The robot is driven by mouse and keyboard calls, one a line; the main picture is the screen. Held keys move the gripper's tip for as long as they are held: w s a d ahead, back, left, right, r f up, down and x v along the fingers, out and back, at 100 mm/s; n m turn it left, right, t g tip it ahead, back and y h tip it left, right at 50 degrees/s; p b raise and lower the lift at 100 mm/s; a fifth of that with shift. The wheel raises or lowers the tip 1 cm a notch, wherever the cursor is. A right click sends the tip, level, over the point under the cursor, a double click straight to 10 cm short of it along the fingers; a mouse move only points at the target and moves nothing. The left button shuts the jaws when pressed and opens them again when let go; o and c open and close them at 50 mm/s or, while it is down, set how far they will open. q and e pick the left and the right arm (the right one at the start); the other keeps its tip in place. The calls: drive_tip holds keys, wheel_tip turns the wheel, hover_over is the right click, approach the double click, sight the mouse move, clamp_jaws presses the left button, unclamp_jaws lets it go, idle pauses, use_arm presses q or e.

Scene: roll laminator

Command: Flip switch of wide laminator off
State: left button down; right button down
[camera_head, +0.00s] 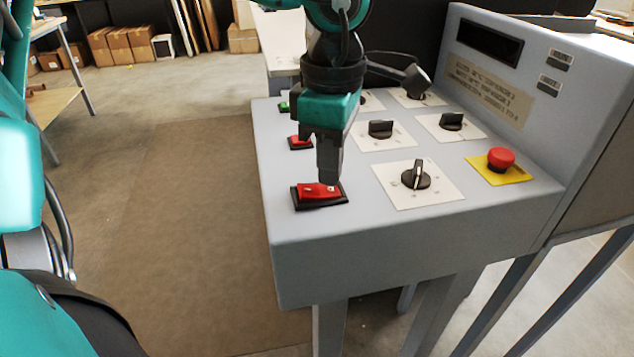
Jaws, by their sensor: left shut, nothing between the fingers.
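The laminator's grey control panel (300,235) fills the middle and right. A red rocker switch (313,191) in a black frame sits at its front left corner. My left gripper (329,178) points down at this switch from above, shut and empty. Its fingertips are at the switch's back right part; I cannot tell whether they touch it. A second red switch (299,142) lies behind, partly covered by the gripper. A green switch (284,106) is further back. No readable label shows which switch is which. My right gripper is not in view.
Several black rotary knobs (416,176) on white plates stand right of the switches. A red emergency button (500,159) on a yellow plate is at the right. The upright housing (562,100) rises behind it. Floor left of the panel is clear.

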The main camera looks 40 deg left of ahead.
sight(330, 189)
use_arm(q)
wheel_tip(330, 189, up, 6)
drive_tip(key=p, duration=0.3)
idle(0.7)
